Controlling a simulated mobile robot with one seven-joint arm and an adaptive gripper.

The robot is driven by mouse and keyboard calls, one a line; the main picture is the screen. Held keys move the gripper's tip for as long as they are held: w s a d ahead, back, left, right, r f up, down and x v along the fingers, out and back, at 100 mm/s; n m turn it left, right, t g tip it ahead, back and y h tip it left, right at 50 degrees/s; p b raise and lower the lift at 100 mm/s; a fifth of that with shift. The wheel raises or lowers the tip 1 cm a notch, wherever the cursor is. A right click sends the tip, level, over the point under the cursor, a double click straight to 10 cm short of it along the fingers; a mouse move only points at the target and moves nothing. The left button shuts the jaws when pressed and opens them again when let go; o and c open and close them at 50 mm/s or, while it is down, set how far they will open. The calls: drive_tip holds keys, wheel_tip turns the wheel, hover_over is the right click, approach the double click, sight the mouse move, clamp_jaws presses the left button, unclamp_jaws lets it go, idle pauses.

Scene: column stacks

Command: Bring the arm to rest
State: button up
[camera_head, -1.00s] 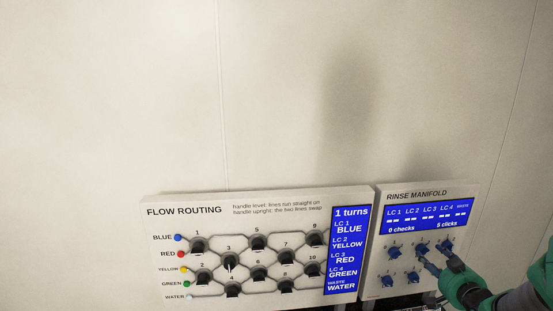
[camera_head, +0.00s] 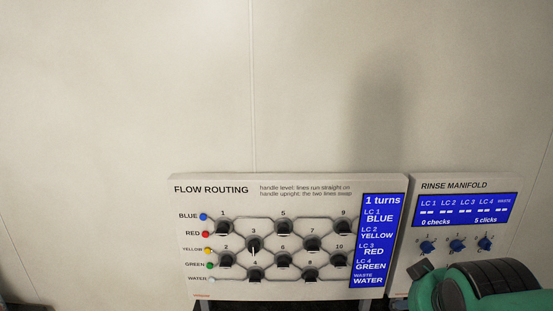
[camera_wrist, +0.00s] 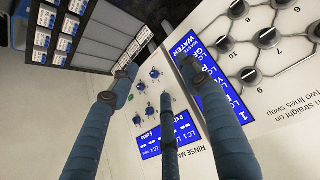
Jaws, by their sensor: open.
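My gripper (camera_wrist: 162,82) is open and empty, its blue-grey fingers spread in the wrist view. In the head view only a green and dark part of my arm shows at the lower right; the fingers are not seen there. The rinse manifold panel (camera_head: 505,187) stands behind that part, which hides its lower portion. Its upper blue knobs (camera_head: 456,245) are clear of the arm. In the wrist view the panel appears upside down, with its blue knobs (camera_wrist: 152,74) between and beyond the fingers. I cannot tell the exact gap, but no finger visibly grips a knob.
The flow routing panel (camera_head: 186,204) stands left of the manifold, with several black handles and a blue display (camera_head: 381,230) reading 1 turns. A dark rack with white labels (camera_wrist: 45,17) shows in the wrist view. The wall above the panels is bare.

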drive_tip(key=s+a+f+n+g+y, duration=0.1)
drive_tip(key=s+a, duration=0.6)
drive_tip(key=s, duration=0.2)
drive_tip(key=shift+s+a+f+n+g+y+b, duration=0.15)
drive_tip(key=shift+s+f+n+g+y+b, duration=0.15)
drive_tip(key=shift+g+y+b, duration=0.15)
idle(0.4)
